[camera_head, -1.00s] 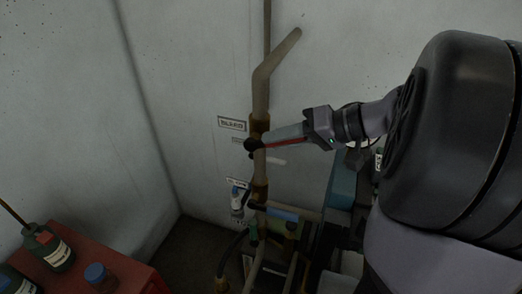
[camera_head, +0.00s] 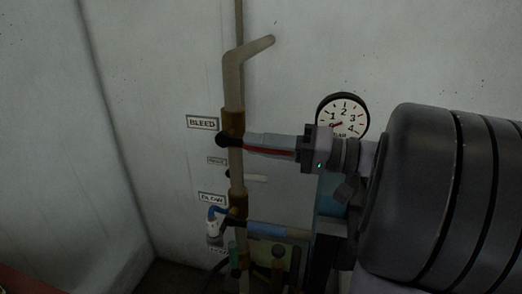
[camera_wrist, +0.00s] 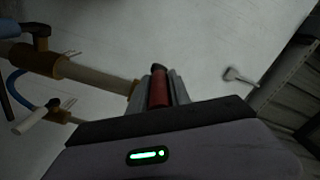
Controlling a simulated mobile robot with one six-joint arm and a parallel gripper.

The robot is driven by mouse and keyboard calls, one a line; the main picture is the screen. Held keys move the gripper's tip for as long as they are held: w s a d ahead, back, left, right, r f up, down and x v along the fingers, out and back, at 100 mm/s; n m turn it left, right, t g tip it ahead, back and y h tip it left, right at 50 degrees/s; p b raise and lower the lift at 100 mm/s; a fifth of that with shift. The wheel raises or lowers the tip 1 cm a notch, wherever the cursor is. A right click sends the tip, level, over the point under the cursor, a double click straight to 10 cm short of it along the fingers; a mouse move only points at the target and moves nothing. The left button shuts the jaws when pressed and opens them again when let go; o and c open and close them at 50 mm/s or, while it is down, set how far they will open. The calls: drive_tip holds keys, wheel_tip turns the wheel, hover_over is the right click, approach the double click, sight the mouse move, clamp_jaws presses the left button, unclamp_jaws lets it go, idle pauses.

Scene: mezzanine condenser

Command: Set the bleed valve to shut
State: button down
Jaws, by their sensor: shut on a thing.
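The bleed valve (camera_head: 231,123) sits on the upright pipe beside a sign reading BLEED (camera_head: 202,122). Its red lever (camera_head: 270,151) runs from a dark hub (camera_head: 228,140) on the pipe toward the right, crosswise to the pipe and tilted slightly down. My gripper (camera_head: 262,145) is shut along the lever, with its jaws covering much of it. In the wrist view the red lever (camera_wrist: 159,90) lies between my jaws, with the dark hub beyond it.
A round gauge (camera_head: 343,116) hangs on the wall behind my wrist. Below, a second valve has a blue lever (camera_head: 275,229) pointing right, near another sign (camera_head: 213,199).

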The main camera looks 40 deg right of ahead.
drive_tip(key=shift+f, duration=0.1)
drive_tip(key=c, duration=1.2)
unclamp_jaws()
drive_tip(key=shift+w+a, duration=0.1)
drive_tip(key=p+v, duration=0.6)
drive_tip(key=v, duration=1.1)
